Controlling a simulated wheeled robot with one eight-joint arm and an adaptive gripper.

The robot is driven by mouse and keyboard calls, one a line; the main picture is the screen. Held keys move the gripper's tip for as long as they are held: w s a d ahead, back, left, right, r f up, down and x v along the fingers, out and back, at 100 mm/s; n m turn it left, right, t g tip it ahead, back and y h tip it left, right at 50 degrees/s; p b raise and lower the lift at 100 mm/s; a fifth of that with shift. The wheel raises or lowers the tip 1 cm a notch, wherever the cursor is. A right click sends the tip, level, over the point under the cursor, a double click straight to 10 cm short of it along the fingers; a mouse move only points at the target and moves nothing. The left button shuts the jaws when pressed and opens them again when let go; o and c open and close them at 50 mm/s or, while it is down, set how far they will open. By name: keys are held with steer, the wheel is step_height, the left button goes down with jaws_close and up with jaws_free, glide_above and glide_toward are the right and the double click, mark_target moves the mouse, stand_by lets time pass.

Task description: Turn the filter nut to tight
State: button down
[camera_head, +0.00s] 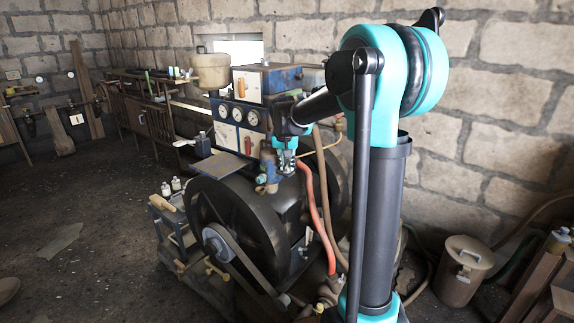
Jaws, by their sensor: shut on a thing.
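My gripper (287,163) is at the end of my teal and black arm, above the top of the engine and just right of a blue and brass fitting (268,170). Its fingers point down and are shut on a small part at the fitting, which I take to be the filter nut. The fingers cover the nut, so its shape and how far it is turned cannot be seen. The engine has a large dark drum or flywheel (238,222) below the gripper.
A panel of round gauges (238,115) stands behind the gripper. A red hose (312,200) runs down close to its right. A grey belt (235,252) crosses the front of the drum. A lidded metal can (462,270) stands at right. The floor (80,210) at left is mostly clear.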

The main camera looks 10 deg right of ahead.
stand_by(0.4)
steer(key=c, duration=1.4)
jaws_free()
